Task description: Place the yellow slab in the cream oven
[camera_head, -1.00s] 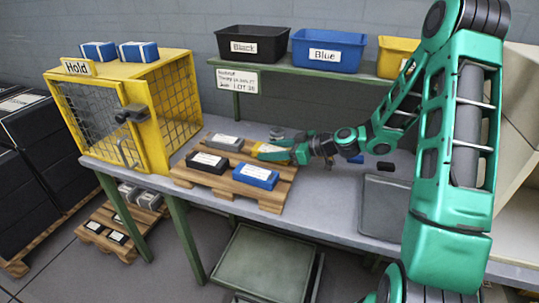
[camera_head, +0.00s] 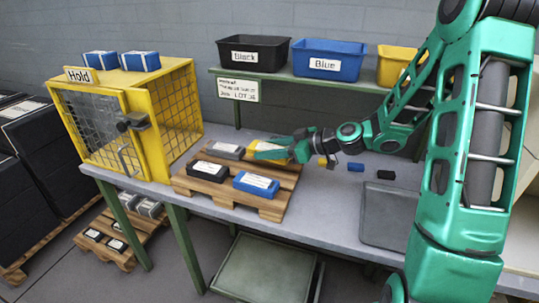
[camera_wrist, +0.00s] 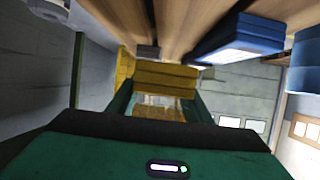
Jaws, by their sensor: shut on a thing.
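My gripper (camera_head: 288,149) is shut on the yellow slab (camera_head: 266,150) at the far right corner of the wooden pallet (camera_head: 272,207). The slab has a pale label on top and seems slightly raised; contact with the pallet is hidden. In the wrist view the slab (camera_wrist: 165,76) sits between my green fingers. A cream body (camera_head: 529,135), perhaps the oven, shows only partly at the right edge behind my arm; its opening is hidden.
Grey (camera_head: 226,151), black (camera_head: 207,171) and blue (camera_head: 256,184) slabs share the pallet. A yellow mesh cage labelled Hold (camera_head: 155,135) stands left. Black (camera_head: 253,53), blue (camera_head: 328,60) and yellow (camera_head: 397,62) bins line the shelf. A grey tray (camera_head: 387,215) lies right.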

